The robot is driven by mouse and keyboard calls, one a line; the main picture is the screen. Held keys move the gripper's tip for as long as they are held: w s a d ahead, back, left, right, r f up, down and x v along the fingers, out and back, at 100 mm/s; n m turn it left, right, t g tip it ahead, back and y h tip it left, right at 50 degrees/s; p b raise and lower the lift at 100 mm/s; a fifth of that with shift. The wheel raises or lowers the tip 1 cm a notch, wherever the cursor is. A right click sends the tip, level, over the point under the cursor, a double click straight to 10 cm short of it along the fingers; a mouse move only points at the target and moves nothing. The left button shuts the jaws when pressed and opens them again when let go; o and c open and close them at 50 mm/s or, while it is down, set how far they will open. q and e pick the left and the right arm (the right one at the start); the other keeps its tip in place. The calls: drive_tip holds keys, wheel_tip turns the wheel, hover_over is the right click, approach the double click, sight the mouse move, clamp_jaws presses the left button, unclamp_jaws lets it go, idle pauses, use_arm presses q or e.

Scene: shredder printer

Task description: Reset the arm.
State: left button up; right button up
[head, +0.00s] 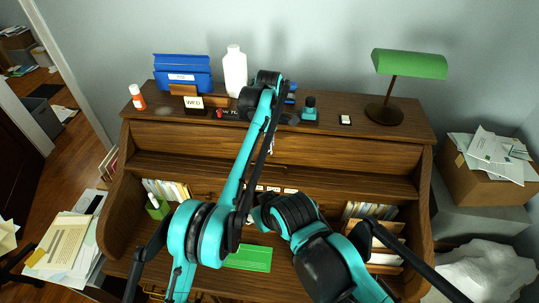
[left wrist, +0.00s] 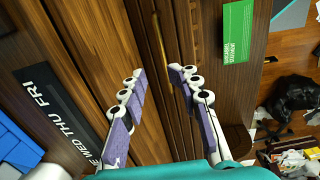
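My left arm (head: 238,175) is teal and black. It reaches up from the lower left over the wooden desk (head: 190,141), with its far joint above the top shelf. In the left wrist view my left gripper (left wrist: 157,73) is open, its two purple-grey fingers apart with nothing between them. It is over the brown wood of the desk front. In the head view its fingers are mostly hidden by the arm. My right arm (head: 318,255) is folded low in front of the desk; its gripper cannot be made out.
The top shelf holds a blue file holder (head: 182,74), a white bottle (head: 235,71), an orange-and-white bottle (head: 137,97), a weekday sign (left wrist: 58,118) and a green lamp (head: 409,64). A green card (head: 250,258) lies on the desk. A paper-filled box (head: 495,168) stands right.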

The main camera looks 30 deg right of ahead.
use_arm(q)
wheel_tip(320, 180, up, 2)
idle(0.5)
drive_tip(key=a+r+m+t+h+b, duration=0.1)
drive_tip(key=a+r+m+t+b, duration=0.2)
drive_tip(key=a, duration=1.1)
drive_tip(key=a+r+m+b, duration=0.2)
drive_tip(key=a+b, duration=0.2)
drive_tip(key=a, duration=1)
drive_tip(key=s+a+f+m+t+b, duration=0.2)
drive_tip(key=s+a+f+b, duration=0.3)
drive_tip(key=s+a, duration=0.75)
drive_tip(key=s+a+f+m+t+y+b, duration=0.1)
drive_tip(key=s+a+f+m+b, duration=0.1)
drive_tip(key=s+a+f, duration=0.8)
wheel_tip(320, 180, down, 4)
drive_tip(key=shift+a+r+m+t, duration=0.3)
drive_tip(key=shift+m+t, duration=0.1)
drive_tip(key=shift+m, duration=0.4)
drive_tip(key=shift+d, duration=0.1)
